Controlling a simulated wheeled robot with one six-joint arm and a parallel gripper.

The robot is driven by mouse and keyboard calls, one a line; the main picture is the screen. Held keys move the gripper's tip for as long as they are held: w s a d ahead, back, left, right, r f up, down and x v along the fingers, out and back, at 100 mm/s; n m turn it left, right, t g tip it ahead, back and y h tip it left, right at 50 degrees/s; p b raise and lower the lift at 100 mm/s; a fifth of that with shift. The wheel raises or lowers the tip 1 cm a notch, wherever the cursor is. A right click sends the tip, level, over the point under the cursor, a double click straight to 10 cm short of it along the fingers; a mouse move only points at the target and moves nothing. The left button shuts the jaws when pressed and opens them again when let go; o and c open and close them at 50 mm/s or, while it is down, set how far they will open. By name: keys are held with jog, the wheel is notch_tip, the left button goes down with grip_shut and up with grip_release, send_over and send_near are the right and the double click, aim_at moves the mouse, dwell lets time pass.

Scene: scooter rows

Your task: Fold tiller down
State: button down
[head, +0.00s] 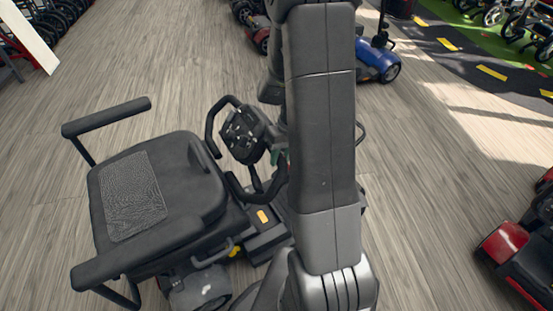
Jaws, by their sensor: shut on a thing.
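The scooter's tiller (243,137) stands raised in front of the seat, with a dark control panel and black looped handlebars. Its right part is hidden behind my arm. My gripper (279,156) is at the right side of the tiller head and mostly hidden by my own arm. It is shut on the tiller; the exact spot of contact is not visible. The scooter's black seat (140,190) with two armrests is at the left, and its dark floor deck (265,232) lies below the tiller.
A blue scooter (376,60) stands at the back, partly behind my arm. A red scooter (515,245) is at the right edge. Wheelchairs (515,20) line the far right. Wood floor (430,180) is clear between my arm and the red scooter.

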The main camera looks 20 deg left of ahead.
jog(key=shift+w+d+r, duration=0.3)
jog(key=shift+w+r, duration=0.1)
jog(key=shift+r, duration=0.05)
jog(key=c, duration=1.1)
grip_release()
jog(key=shift+f, duration=0.1)
jog(key=p+v, duration=0.1)
jog(key=v, duration=1.2)
jog(key=shift+r, duration=0.45)
